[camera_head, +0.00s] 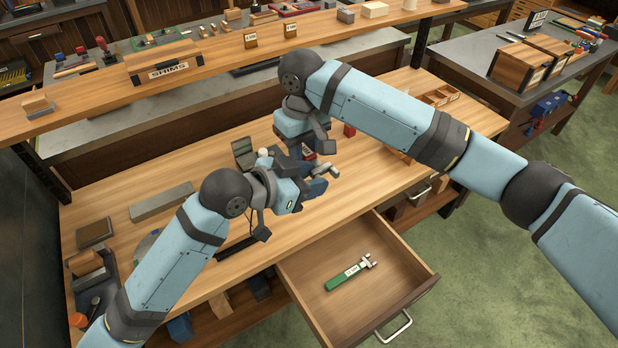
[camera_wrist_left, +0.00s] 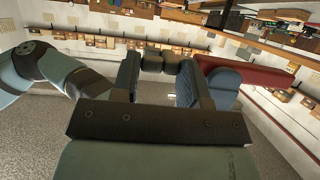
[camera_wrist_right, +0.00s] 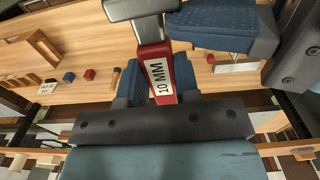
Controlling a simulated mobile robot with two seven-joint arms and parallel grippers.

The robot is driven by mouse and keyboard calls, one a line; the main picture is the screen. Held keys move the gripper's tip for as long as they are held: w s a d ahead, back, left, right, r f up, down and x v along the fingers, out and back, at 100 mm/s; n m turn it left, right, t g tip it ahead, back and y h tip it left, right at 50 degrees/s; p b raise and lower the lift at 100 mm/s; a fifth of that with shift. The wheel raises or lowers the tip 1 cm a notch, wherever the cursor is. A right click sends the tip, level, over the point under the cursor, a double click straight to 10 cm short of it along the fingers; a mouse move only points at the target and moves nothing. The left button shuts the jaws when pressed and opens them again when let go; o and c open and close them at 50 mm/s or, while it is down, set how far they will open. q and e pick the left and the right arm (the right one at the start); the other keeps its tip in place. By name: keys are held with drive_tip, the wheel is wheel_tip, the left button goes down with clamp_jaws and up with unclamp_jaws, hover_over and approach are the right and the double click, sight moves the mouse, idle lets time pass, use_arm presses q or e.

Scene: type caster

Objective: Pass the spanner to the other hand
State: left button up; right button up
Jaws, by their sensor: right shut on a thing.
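The spanner has a red handle with a white "10 MM" label (camera_wrist_right: 160,75) and a grey head. My right gripper (camera_wrist_right: 160,88) is shut on its handle above the bench. In the head view the spanner's pale jaw (camera_head: 326,170) shows between the two grippers. The right gripper (camera_head: 309,155) is largely hidden by its own wrist. My left gripper (camera_head: 298,187) is just below and left of it. In the left wrist view the left gripper (camera_wrist_left: 163,68) has its fingers apart, with the red handle (camera_wrist_left: 255,74) off to the right. Whether it touches the spanner is unclear.
An open drawer (camera_head: 415,293) below the bench holds a green-handled spanner (camera_head: 350,272). A grey block (camera_head: 162,201) and a tray of small parts (camera_head: 95,285) are on the bench's left. A shelf with a "SHIMS" box (camera_head: 165,65) runs behind.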

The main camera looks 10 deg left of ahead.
drive_tip(key=o, duration=1.1)
drive_tip(key=shift+a+r, duration=0.1)
drive_tip(key=shift+c, duration=0.2)
drive_tip(key=shift+w+r, duration=0.1)
